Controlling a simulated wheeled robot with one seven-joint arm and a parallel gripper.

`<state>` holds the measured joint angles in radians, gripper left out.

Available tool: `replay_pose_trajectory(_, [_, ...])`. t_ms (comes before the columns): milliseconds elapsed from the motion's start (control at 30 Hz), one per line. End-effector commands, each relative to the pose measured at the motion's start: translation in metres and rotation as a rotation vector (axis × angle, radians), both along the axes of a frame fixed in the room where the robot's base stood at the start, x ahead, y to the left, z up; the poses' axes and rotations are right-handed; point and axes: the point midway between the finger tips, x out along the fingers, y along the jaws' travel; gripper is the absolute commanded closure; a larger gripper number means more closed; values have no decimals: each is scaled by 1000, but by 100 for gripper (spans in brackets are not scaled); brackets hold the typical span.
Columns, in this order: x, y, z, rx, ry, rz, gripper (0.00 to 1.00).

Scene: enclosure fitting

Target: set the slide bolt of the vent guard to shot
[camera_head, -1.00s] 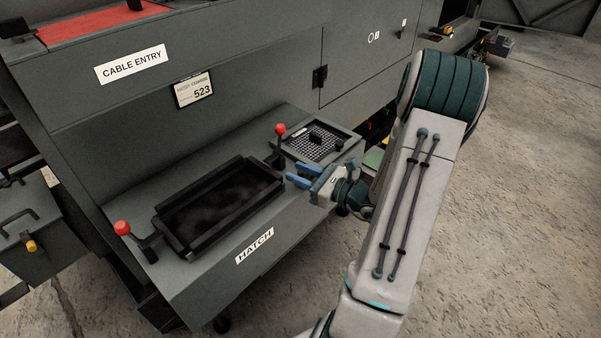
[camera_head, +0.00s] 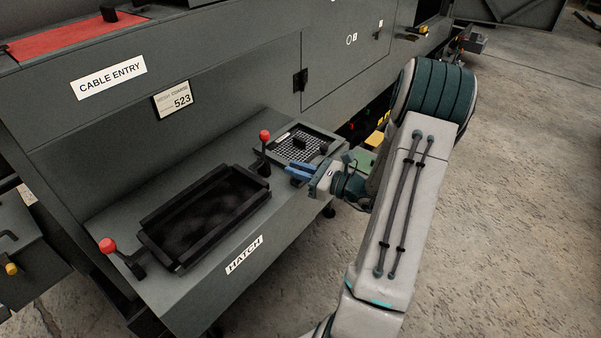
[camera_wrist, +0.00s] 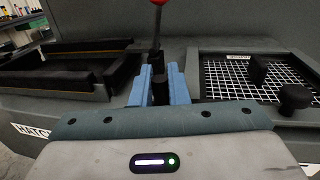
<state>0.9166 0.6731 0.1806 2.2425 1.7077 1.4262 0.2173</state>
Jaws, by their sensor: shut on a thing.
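The vent guard (camera_head: 296,146) is a dark framed panel with a pale mesh, right of the hatch opening. In the wrist view, the mesh (camera_wrist: 228,80) carries an upright black block (camera_wrist: 258,69) and a round black knob (camera_wrist: 294,97). My gripper (camera_head: 287,171) is low by the guard's near left corner. In the wrist view, its blue fingers (camera_wrist: 160,88) are shut on a small dark piece (camera_wrist: 160,92). I cannot tell whether this piece is the slide bolt. The bolt's position is not clear; my gripper hides part of that area.
A red-knobbed lever (camera_head: 264,136) stands just beyond my fingertips, and another (camera_head: 107,245) stands left of the hatch (camera_head: 185,265). The cabinet wall (camera_head: 220,85) rises behind the ledge. Concrete floor (camera_head: 520,200) is open to the right.

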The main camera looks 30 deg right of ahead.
Motion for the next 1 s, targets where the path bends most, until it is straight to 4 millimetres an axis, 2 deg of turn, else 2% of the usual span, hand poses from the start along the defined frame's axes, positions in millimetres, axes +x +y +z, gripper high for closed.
replay_pose_trajectory(267, [2, -6, 1, -5, -3, -12, 100])
replay_pose_trajectory(300, [2, -6, 1, -5, -3, -13, 78])
replay_pose_trajectory(333, [2, -6, 1, -5, -3, -14, 69])
replay_pose_trajectory(367, [2, -6, 1, -5, -3, -13, 67])
replay_pose_trajectory(733, [-3, -7, 0, -4, -1, -7, 67])
replay_pose_trajectory(867, [-20, -19, 0, -4, 1, -10, 67])
replay_pose_trajectory(1000, [-46, -38, 0, -4, 1, -13, 67])
